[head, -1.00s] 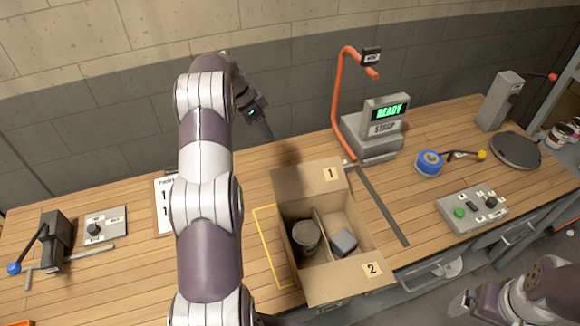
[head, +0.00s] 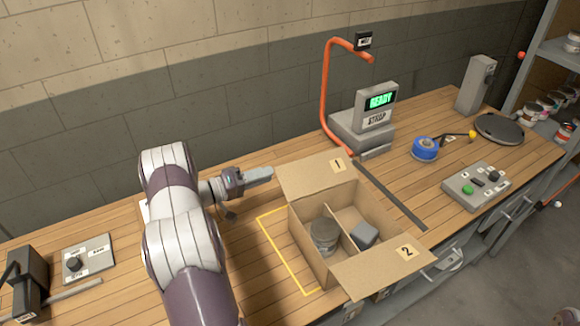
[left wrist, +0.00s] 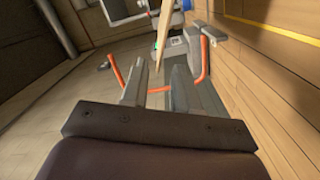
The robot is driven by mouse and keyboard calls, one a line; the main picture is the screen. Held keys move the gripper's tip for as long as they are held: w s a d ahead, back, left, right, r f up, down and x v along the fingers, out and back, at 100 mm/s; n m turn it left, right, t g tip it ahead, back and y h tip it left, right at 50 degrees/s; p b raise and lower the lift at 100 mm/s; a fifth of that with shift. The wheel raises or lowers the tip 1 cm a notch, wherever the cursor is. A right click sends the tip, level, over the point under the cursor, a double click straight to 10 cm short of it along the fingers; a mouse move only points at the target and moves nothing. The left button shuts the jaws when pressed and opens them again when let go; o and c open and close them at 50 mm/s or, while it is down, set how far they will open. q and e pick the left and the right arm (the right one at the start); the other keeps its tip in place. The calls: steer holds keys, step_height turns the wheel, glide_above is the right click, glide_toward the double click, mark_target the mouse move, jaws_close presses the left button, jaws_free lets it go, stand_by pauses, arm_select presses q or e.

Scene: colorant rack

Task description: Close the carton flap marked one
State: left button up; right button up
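The cardboard carton (head: 305,238) stands on the workbench with its top open. Its flap marked one (head: 312,175) is at the back and leans outward, open. The flap marked two (head: 385,272) is folded out at the front right. Inside are a round grey can (head: 324,235) and a small grey block (head: 364,236), with a divider between. My right gripper is out of view.
A strap machine (head: 362,128) with a "READY" screen and an orange bent arm (head: 324,95) stands behind the carton on the right. A yellow outline (head: 281,250) borders the carton's left side.

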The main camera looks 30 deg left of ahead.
mark_target(288, 167)
arm_select(q)
steer(key=p+x, duration=0.1)
steer(key=x, duration=0.5)
steer(key=shift+w+d+r, duration=0.1)
steer(key=shift+w+d, duration=0.1)
steer(key=shift+w, duration=0.15)
steer(key=shift+w+d+p, duration=0.25)
steer(key=shift+w+p, duration=0.05)
steer(key=shift+w, duration=0.15)
jaws_close()
stand_by(0.5)
